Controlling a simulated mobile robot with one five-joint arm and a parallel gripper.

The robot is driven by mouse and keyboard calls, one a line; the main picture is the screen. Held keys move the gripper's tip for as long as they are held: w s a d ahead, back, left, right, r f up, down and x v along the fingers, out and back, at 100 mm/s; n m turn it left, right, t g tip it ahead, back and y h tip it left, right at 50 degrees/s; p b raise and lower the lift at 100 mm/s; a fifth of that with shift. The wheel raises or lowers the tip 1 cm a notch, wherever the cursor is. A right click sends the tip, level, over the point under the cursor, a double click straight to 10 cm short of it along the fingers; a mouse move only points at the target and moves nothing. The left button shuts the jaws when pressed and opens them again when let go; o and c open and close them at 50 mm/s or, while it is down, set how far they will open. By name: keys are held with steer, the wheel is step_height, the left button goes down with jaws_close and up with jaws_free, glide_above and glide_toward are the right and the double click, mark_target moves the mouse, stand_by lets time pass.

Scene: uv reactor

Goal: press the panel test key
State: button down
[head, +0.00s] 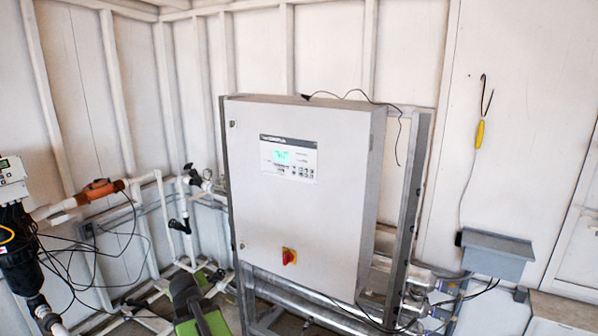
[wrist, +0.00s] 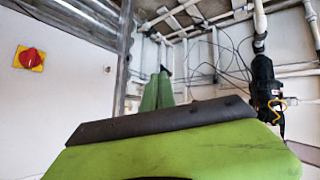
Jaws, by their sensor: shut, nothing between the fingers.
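The control panel (head: 306,152) is a white and dark plate with a lit cyan display (head: 281,155) on the upper front of a tall grey cabinet (head: 265,215). Small keys (head: 302,172) sit at its lower right. Their labels are too small to read, so I cannot tell which is the test key. My gripper (head: 188,290), green and dark grey, is low at the left of the cabinet, apart from the panel. In the wrist view its green fingers (wrist: 160,88) are together and empty. The panel is outside the wrist view.
Pipes and loose black cables fill the left side. A grey box (head: 497,256) is at right. The cabinet front looks clear.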

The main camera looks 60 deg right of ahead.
mark_target(301, 175)
steer(key=s+d+r+m+t+h+p, duration=0.1)
steer(key=s+d+r+t+h, duration=0.2)
steer(key=d+r, duration=0.55)
steer(key=s+d+r+h+p, duration=0.2)
steer(key=s+d+r+h, duration=0.3)
steer(key=d, duration=0.6)
steer(key=s+d+r+t+p, duration=0.1)
steer(key=s+d+r, duration=0.3)
steer(key=r, duration=0.3)
steer(key=s+d+r+n+t+h+p, duration=0.1)
steer(key=s+d+r+t, duration=0.1)
steer(key=s+d+r, duration=0.2)
step_height(301, 175, up, 3)
steer(key=s, duration=0.2)
steer(key=shift+s+n+t, duration=0.3)
steer(key=shift+s, duration=0.05)
steer(key=shift+d, duration=0.15)
steer(key=shift+d+f, duration=0.1)
steer(key=shift+d, duration=4.25)
steer(key=shift+d, duration=0.4)
